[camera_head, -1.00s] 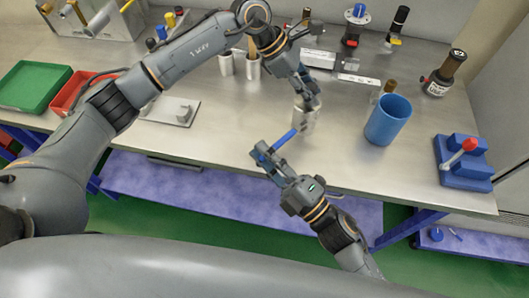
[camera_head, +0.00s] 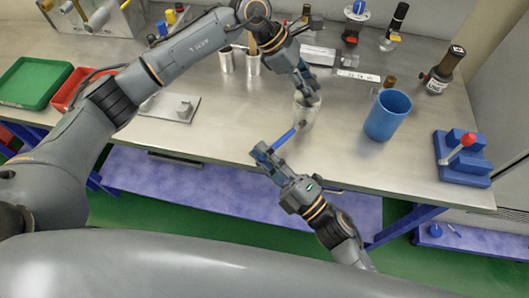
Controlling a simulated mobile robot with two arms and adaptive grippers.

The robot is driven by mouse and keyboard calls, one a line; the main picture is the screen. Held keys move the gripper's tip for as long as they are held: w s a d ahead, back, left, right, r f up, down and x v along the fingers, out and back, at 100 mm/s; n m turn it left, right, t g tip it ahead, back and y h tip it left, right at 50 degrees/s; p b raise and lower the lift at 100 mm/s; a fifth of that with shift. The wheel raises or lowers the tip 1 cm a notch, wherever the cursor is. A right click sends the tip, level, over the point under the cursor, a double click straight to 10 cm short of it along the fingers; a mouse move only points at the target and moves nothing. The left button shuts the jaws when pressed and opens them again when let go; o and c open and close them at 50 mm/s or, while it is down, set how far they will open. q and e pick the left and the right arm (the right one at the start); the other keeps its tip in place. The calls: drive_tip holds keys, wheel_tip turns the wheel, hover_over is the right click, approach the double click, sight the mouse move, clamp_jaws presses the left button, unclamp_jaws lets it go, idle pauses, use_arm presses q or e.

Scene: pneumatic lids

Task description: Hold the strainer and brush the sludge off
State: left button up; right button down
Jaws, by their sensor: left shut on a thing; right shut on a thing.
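The strainer (camera_head: 305,112) is a small pale grey cylinder above the steel bench, right of centre. My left gripper (camera_head: 308,93) comes down from above and is shut on the strainer's upper part, hiding some of its rim. My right gripper (camera_head: 263,154) is in front of it, low and left, shut on a brush with a blue handle (camera_head: 284,138). The brush points up and right, and its dark tip overlaps the strainer's lower front. I cannot tell whether they touch. Sludge is too small to make out.
A blue cup (camera_head: 388,116) stands right of the strainer. A blue block with a red-knobbed lever (camera_head: 464,158) is farther right. Green (camera_head: 36,84) and red trays lie at left. The bench's front edge runs below my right gripper.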

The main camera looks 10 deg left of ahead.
drive_tip(key=shift+s+d+f+m, duration=0.1)
drive_tip(key=shift+f+m, duration=0.2)
drive_tip(key=shift+f, duration=0.6)
drive_tip(key=shift+f+h, duration=0.1)
drive_tip(key=shift+h, duration=0.2)
drive_tip(key=shift+s+f, duration=0.25)
drive_tip(key=shift+f, duration=0.2)
drive_tip(key=s, duration=0.6)
drive_tip(key=shift+r, duration=0.2)
drive_tip(key=shift+w+a+r, duration=0.1)
drive_tip(key=shift+w+r, duration=0.3)
drive_tip(key=shift+w, duration=0.6)
drive_tip(key=shift+w+a+r, duration=0.1)
drive_tip(key=shift+w+r, duration=0.35)
drive_tip(key=shift+w, duration=0.5)
drive_tip(key=shift+w+r, duration=0.4)
drive_tip(key=shift+w, duration=0.6)
